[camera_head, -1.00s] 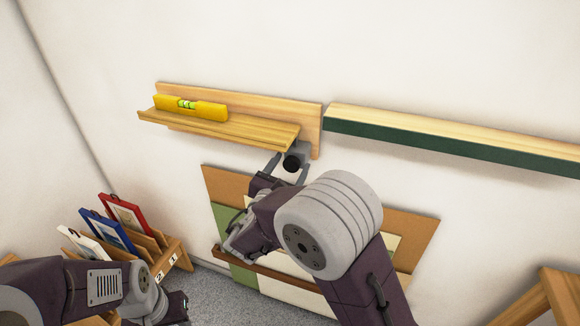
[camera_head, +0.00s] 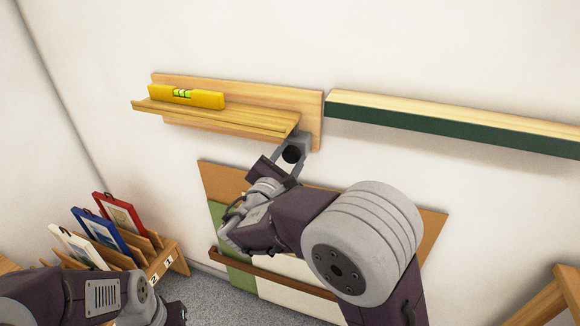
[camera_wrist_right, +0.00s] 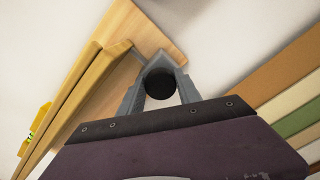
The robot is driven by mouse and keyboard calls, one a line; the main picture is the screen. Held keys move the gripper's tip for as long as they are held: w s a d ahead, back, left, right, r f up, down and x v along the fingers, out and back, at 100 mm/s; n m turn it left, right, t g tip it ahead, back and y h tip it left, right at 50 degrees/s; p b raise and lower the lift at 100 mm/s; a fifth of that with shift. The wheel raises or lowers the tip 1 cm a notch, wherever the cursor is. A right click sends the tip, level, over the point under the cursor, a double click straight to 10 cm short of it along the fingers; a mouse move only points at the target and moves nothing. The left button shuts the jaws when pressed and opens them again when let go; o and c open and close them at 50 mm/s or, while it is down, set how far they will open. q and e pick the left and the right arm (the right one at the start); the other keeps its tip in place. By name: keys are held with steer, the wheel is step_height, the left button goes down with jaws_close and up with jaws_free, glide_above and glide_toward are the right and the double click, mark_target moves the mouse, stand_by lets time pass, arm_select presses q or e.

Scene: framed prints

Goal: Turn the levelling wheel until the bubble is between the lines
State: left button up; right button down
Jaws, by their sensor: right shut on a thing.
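A yellow spirit level (camera_head: 205,99) lies on the wooden ledge (camera_head: 225,119) on the wall. Its green vial (camera_head: 183,93) has dark lines, but the bubble is too small to place against them. The black levelling wheel (camera_head: 291,154) is under the ledge's right end. My right gripper (camera_head: 294,150) is shut on the wheel from below, with a grey finger on each side. In the right wrist view the wheel (camera_wrist_right: 159,88) sits between the fingers. My left arm is at the lower left, and its fingers are out of view.
A green-fronted shelf (camera_head: 450,123) runs along the wall to the right. A board with coloured sheets (camera_head: 222,180) hangs below, partly behind my right arm. A wooden rack (camera_head: 172,262) with several framed prints stands at the lower left.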

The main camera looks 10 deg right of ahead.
steer(key=shift+f+m+b, duration=0.15)
steer(key=shift+m+b, duration=0.45)
steer(key=shift+b, duration=0.25)
steer(key=shift+m, duration=0.3)
steer(key=c, duration=0.8)
jaws_free()
steer(key=shift+c, duration=0.2)
steer(key=shift+s, duration=0.1)
steer(key=v, duration=0.9)
